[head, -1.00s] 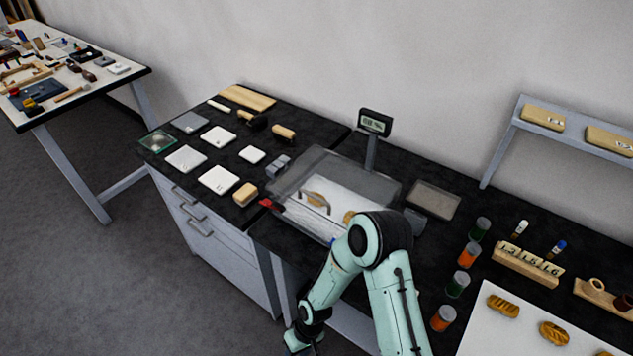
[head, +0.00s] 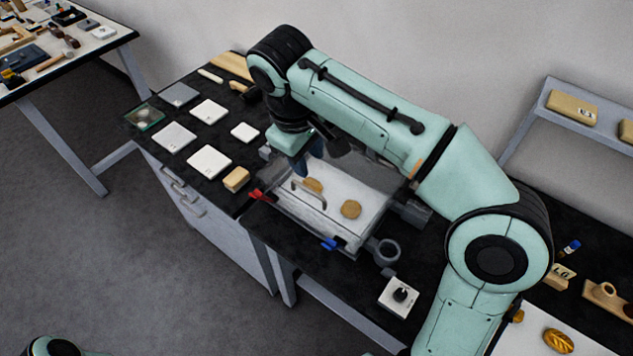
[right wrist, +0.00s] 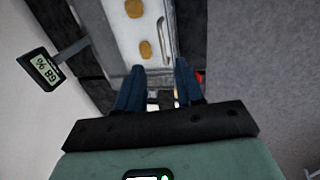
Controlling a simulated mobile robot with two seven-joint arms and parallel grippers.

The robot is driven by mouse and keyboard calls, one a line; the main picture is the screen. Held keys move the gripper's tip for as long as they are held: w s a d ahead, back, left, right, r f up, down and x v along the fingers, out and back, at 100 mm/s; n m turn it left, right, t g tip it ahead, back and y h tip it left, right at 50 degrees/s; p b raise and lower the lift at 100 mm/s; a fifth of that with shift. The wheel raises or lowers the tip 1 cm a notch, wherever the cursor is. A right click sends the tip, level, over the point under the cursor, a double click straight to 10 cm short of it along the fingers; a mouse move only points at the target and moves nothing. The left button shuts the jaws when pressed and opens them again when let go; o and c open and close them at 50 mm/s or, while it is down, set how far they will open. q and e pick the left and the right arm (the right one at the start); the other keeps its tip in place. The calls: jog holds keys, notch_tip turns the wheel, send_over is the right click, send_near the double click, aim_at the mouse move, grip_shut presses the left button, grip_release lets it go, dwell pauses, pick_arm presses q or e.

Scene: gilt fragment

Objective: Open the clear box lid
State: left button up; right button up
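The clear box (head: 362,228) stands on the black bench, with a pale floor and golden-brown pieces (head: 351,209) showing inside. A curved grey handle (head: 309,195) shows over it, also in the right wrist view (right wrist: 161,36). The lid's clear panel is hard to make out, and my arm hides the box's back part. My right gripper (head: 312,168) is over the box's back left part, behind the handle, fingers pointing down. In the right wrist view its blue fingers (right wrist: 158,78) are apart, with nothing visibly held. My left gripper is out of view.
A red clip (head: 256,194) and a blue clip (head: 329,243) sit at the box's front corners. White tiles (head: 209,162) and a wooden block (head: 236,178) lie left. A white knob unit (head: 399,297) stands right front. A display (right wrist: 41,68) stands behind the box.

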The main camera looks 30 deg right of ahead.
aim_at(317, 194)
jog(key=f, duration=0.3)
jog(key=d+f+b, duration=0.1)
jog(key=f, duration=0.3)
jog(key=d+f+b, duration=0.1)
jog(key=f, duration=0.3)
jog(key=shift+w+f, duration=0.15)
jog(key=shift+w, duration=0.2)
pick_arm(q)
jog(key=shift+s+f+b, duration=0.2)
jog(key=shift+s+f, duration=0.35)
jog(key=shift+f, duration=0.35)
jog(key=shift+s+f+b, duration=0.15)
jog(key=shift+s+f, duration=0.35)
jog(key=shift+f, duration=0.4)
pick_arm(e)
jog(key=shift+w+d+f, duration=0.1)
jog(key=shift+f, duration=0.6)
jog(key=shift+c, duration=0.3)
grip_shut()
